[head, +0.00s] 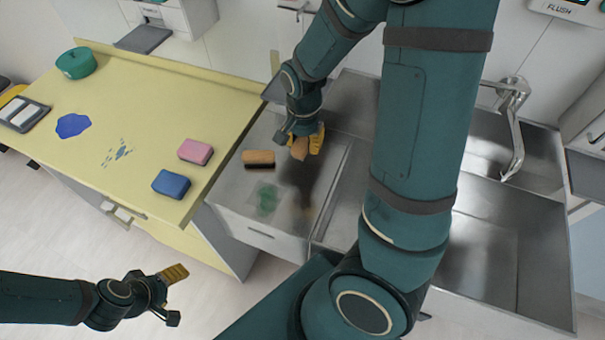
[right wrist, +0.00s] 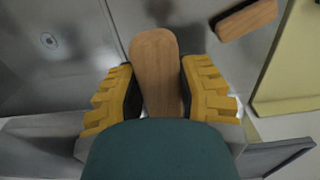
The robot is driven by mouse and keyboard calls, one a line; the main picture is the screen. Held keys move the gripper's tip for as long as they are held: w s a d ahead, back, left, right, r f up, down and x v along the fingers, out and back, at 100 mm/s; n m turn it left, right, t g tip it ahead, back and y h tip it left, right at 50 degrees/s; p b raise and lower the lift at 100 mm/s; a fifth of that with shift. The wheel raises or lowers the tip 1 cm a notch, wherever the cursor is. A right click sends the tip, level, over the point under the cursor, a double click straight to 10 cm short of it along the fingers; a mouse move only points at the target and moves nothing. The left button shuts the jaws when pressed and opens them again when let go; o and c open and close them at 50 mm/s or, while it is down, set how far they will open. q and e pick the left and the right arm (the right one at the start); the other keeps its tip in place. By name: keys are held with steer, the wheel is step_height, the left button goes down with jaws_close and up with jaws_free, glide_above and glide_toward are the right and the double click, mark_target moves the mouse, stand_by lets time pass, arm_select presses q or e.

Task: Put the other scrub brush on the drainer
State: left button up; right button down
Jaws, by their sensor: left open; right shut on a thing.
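My right gripper (head: 302,143) is shut on a scrub brush (head: 299,150) with a wooden back. In the right wrist view, the held brush (right wrist: 156,62) sticks out between the yellow finger pads (right wrist: 158,90). The gripper is over the steel drainer (head: 232,187), left of the basin; I cannot tell whether the brush touches the steel. The other scrub brush (head: 258,158), wooden with dark bristles, lies on the drainer just left of the held one. It also shows at the top right of the wrist view (right wrist: 246,18). My left gripper (head: 173,295) is open and empty, low over the floor.
A green patch (head: 266,198) marks the front of the drainer. The tap (head: 512,125) stands behind the basin at right.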

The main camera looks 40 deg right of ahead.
mark_target(303, 178)
step_height(303, 178, down, 13)
steer(key=shift+r+b, duration=0.1)
steer(key=shift+b, duration=0.95)
steer(key=shift+w+f, duration=0.1)
steer(key=shift+f, duration=0.1)
steer(key=shift+f, duration=0.15)
steer(key=c, duration=0.7)
jaws_free()
